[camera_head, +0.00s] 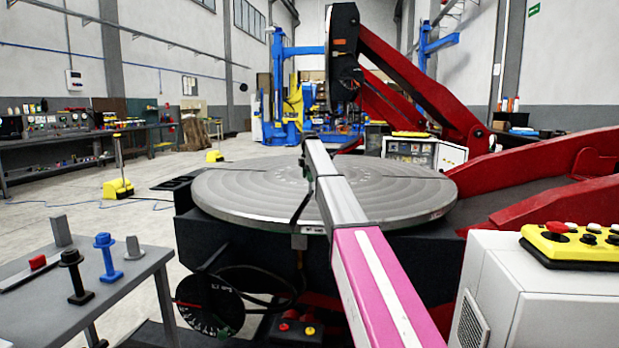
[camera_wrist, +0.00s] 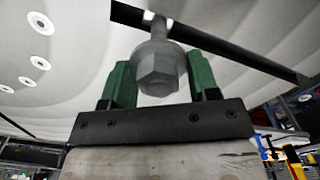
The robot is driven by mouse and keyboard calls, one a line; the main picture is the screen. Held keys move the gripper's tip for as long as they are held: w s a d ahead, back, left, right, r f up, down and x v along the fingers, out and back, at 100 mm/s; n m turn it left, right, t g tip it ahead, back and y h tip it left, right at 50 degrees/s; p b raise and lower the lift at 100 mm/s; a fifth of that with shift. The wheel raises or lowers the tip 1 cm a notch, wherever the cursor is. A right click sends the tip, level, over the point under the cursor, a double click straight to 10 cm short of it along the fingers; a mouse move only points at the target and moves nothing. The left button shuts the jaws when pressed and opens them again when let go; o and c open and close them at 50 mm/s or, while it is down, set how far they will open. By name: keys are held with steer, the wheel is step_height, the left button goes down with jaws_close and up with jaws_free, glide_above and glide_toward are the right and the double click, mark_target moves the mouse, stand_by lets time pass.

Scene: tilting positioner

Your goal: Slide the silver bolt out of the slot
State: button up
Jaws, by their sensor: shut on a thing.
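The silver bolt (camera_wrist: 160,68) is in the middle of the wrist view, its hexagonal end facing the camera. Its shank reaches up to a dark straight slot (camera_wrist: 232,50) in the pale ridged disc, and its far end is hidden there. My gripper (camera_wrist: 160,78) has its two green fingers on either side of the bolt and is shut on it. In the head view, the round grey slotted disc (camera_head: 240,195) lies in front of me, with a dark slot (camera_head: 304,203) reaching its near edge.
A side table (camera_head: 100,292) at the left bears a blue bolt (camera_head: 107,257), a black bolt (camera_head: 75,277) and a grey bolt (camera_head: 133,247). A white cabinet (camera_head: 520,300) with a yellow button box (camera_head: 573,246) stands at right. Red positioner arms (camera_head: 545,185) rise behind.

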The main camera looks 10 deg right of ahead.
steer(key=s+a, duration=0.2)
steer(key=s, duration=0.3)
steer(key=shift+s, duration=0.35)
stand_by(0.7)
steer(key=shift+s, duration=0.1)
stand_by(0.4)
steer(key=s+a, duration=0.2)
steer(key=s, duration=0.5)
steer(key=shift+s+a, duration=0.15)
steer(key=shift+s, duration=0.05)
stand_by(1.1)
stand_by(0.4)
steer(key=s+a, duration=0.2)
steer(key=s, duration=0.5)
steer(key=shift+s+a, duration=0.25)
steer(key=shift+s, duration=0.1)
stand_by(0.9)
stand_by(0.5)
